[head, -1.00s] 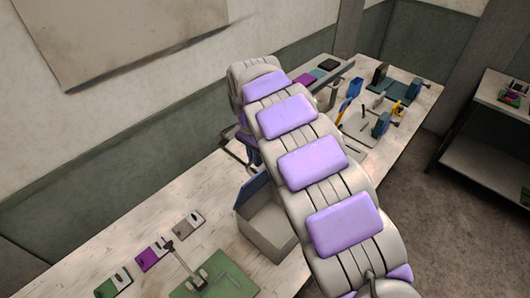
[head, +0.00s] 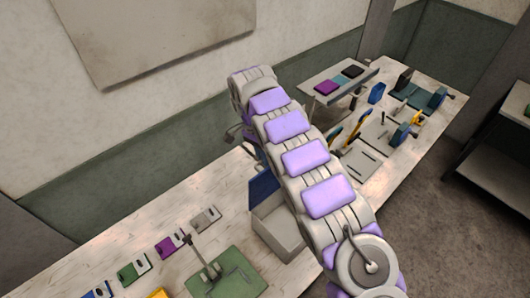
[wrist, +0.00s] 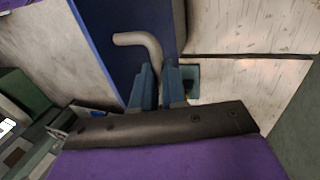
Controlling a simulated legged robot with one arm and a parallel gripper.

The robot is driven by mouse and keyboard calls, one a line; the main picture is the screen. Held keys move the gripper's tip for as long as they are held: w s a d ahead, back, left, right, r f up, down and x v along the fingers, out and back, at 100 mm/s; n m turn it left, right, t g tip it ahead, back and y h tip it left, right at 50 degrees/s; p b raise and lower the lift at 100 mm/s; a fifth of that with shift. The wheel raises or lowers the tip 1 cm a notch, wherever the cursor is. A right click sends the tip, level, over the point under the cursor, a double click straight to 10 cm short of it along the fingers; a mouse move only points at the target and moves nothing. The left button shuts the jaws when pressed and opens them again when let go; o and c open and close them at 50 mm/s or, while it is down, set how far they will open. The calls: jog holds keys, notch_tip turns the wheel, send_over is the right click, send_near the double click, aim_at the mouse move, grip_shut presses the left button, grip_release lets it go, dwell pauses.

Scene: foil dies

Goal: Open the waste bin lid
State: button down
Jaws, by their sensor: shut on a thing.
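The waste bin (head: 277,232) is a grey box on the workbench, partly hidden behind my arm in the head view. Its blue lid (head: 262,188) stands raised along the bin's far left side, and the bin's inside shows. In the wrist view the lid (wrist: 105,25) is a dark blue panel with a bent grey handle (wrist: 142,40). My gripper (wrist: 161,88) has its blue fingers closed around the lower end of this handle, close to the lid. The fingertips are hidden behind my arm in the head view.
The workbench (head: 130,230) carries a row of small coloured plates, including a purple one (head: 168,246), left of the bin. A green mat (head: 228,275) with a grey tool lies in front. A raised grey shelf (head: 325,88) and several tools stand at the back right.

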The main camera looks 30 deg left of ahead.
jog(key=shift+a+f+p, duration=0.2)
jog(key=shift+p, duration=0.25)
jog(key=shift+w, duration=0.1)
jog(key=c, duration=1.2)
grip_release()
jog(key=shift+w, duration=0.1)
jog(key=shift+o, duration=0.2)
jog(key=shift+r, duration=0.15)
jog(key=shift+r, duration=0.1)
jog(key=s+d+r+b, duration=0.1)
jog(key=s+d+r, duration=0.3)
jog(key=s+d, duration=0.6)
jog(key=shift+s+d+r+b, duration=0.3)
jog(key=shift+s+d+b, duration=0.1)
jog(key=shift+s, duration=0.55)
jog(key=shift+a, duration=0.1)
